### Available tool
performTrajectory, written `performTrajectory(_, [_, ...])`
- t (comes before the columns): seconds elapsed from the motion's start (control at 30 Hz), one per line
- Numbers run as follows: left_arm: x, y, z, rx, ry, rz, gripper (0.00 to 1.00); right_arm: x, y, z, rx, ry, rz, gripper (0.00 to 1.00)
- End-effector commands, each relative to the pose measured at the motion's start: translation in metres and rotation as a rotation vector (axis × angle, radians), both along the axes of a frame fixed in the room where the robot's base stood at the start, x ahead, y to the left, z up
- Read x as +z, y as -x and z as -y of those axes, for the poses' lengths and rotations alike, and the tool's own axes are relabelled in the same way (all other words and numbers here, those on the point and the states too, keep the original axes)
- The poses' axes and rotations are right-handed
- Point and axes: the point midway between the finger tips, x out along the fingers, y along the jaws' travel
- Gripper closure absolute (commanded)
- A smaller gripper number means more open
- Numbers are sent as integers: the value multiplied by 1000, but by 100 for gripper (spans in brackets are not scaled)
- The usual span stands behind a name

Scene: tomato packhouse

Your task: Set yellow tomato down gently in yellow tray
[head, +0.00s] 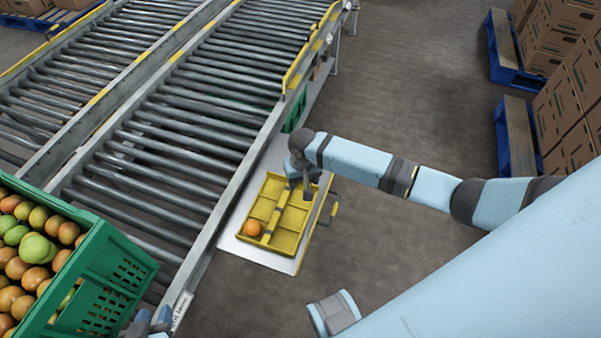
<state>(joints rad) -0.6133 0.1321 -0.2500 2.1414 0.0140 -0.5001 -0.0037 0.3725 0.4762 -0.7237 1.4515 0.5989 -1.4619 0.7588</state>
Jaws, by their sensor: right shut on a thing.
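The yellow tray (291,222) lies on a pale shelf beside the conveyor and is split into compartments. An orange tomato (252,228) sits in its near-left compartment. My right gripper (301,188) points down over the far part of the tray. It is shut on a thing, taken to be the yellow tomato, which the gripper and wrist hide. I cannot tell whether the held thing touches the tray floor. Part of my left gripper (150,324) shows at the bottom edge by the green crate; its fingertips are not clear.
A green crate (112,270) full of red, orange and green tomatoes stands at the left. The roller conveyor (180,150) runs alongside the shelf (262,256). Stacked cartons (573,105) on blue pallets stand at the right. Floor right of the tray is clear.

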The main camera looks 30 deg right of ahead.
Motion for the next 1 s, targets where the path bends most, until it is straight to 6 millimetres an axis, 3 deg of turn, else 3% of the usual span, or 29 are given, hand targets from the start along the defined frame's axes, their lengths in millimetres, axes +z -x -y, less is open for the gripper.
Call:
performTrajectory(0.1, [-17, -1, 2, -2, 12, 8, 63, -19, 0, 0, 1, -1, 1, 50])
performTrajectory(0.3, [-19, -5, 9, -10, 50, 53, 63, -42, 0, 0, 2, 1, 1, 50])
performTrajectory(0.4, [-2, -5, 12, -16, 61, 68, 63, -43, 0, 0, 0, -1, -1, 50])
performTrajectory(0.6, [-4, -5, 12, -17, 61, 68, 63, -55, 0, 0, 0, 0, -1, 50])
performTrajectory(1.0, [-6, -5, 9, -14, 56, 65, 63, -58, 0, 0, 0, 0, -1, 50])
